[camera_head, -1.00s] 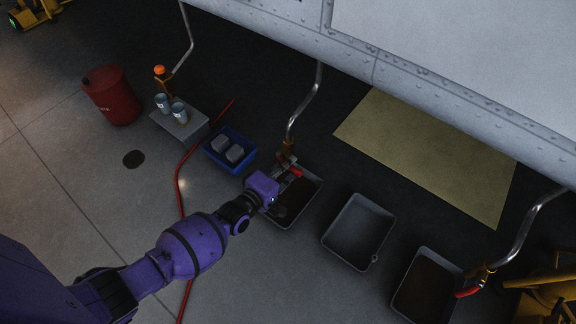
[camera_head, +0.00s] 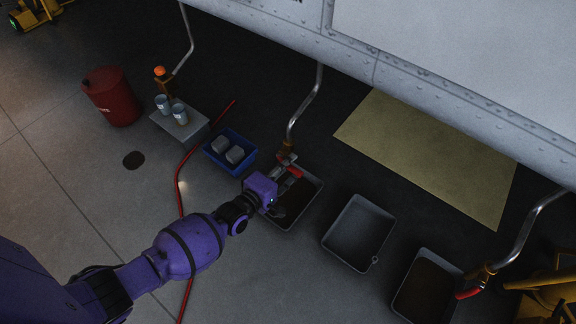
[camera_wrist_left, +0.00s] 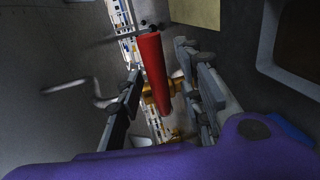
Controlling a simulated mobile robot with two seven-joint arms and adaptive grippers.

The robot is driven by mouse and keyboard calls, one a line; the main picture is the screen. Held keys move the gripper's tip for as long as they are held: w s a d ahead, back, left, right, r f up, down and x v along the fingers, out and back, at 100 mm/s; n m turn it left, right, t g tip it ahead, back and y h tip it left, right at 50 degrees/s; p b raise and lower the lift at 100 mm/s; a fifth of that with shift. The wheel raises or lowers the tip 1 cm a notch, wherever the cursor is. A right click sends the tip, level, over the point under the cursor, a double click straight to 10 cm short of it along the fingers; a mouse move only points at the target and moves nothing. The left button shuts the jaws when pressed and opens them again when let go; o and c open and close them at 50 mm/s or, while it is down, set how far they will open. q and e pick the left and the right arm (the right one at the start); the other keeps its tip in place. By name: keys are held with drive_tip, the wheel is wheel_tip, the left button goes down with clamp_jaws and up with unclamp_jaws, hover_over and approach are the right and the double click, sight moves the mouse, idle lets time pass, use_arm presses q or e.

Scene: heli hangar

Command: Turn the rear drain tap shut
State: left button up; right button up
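A drain tap with a red lever handle (camera_head: 296,173) hangs at the end of the middle pipe (camera_head: 304,107), above a grey tray of dark liquid (camera_head: 304,204). My left gripper (camera_head: 286,182) is at this tap. In the left wrist view the red handle (camera_wrist_left: 153,66) lies between the two fingers of my left gripper (camera_wrist_left: 162,103), which stand apart with gaps showing on both sides. Brass tap parts show behind the handle. Another red-handled tap (camera_head: 474,287) is at far right, and one with an orange knob (camera_head: 159,71) at left. My right gripper is out of view.
An empty grey tray (camera_head: 361,225) and another dark-filled tray (camera_head: 416,308) stand to the right. A blue bin (camera_head: 211,156) with grey blocks, cans on a grey block (camera_head: 190,131), and a red drum (camera_head: 112,96) are left. A red hose (camera_head: 180,170) crosses the floor.

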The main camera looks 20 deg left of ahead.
use_arm(q)
drive_tip(key=v, duration=1.2)
idle(0.4)
